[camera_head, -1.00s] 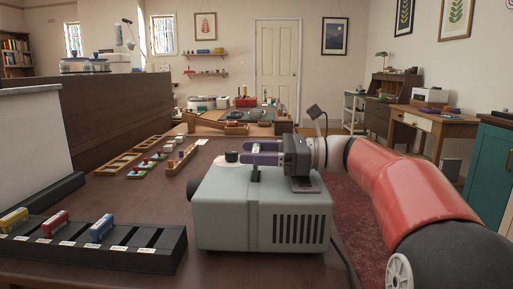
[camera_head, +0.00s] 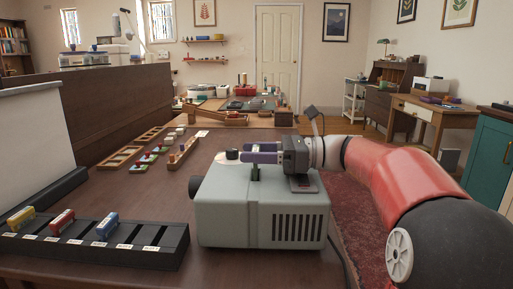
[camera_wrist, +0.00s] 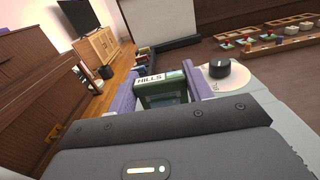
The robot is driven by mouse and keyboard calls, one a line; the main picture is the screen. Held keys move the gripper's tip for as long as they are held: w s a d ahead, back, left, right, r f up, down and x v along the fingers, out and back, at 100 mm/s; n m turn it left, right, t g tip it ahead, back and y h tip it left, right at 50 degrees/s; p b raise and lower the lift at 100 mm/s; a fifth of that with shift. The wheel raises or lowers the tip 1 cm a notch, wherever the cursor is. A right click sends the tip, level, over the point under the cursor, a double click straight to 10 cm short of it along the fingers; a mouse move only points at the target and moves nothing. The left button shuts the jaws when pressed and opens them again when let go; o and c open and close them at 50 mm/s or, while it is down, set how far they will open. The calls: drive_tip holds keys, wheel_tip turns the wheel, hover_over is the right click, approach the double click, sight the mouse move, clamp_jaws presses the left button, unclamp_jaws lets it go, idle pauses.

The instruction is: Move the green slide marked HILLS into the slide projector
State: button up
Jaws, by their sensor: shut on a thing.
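The green slide marked HILLS (camera_wrist: 161,88) is between the two purple fingers of my gripper (camera_wrist: 162,91) in the wrist view, with its white label facing the camera. My gripper (camera_head: 262,152) is shut on it, just above the top of the grey slide projector (camera_head: 222,200). The projector's black knob (camera_wrist: 219,68) is beside the right finger in the wrist view. I cannot tell whether the slide's lower edge is inside the slot.
A black slotted rack (camera_head: 150,258) at the front left holds a yellow, a red and a blue slide (camera_head: 107,226). Wooden trays (camera_head: 120,158) with small coloured pieces lie farther back. A white screen (camera_head: 35,140) stands at the left.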

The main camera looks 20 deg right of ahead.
wheel_tip(320, 180, down, 4)
drive_tip(key=shift+d+r+m, duration=0.1)
drive_tip(key=shift+r+m, duration=0.1)
drive_tip(key=shift+m, duration=0.1)
drive_tip(key=shift+r+p, duration=0.6)
drive_tip(key=shift+p, duration=0.2)
drive_tip(key=shift+r, duration=0.15)
drive_tip(key=shift+r+n+p, duration=0.4)
drive_tip(key=shift+r+p, duration=0.25)
drive_tip(key=shift+p, duration=0.2)
drive_tip(key=shift+w, duration=0.1)
drive_tip(key=shift+d+r+p, duration=0.1)
drive_tip(key=shift+p, duration=0.45)
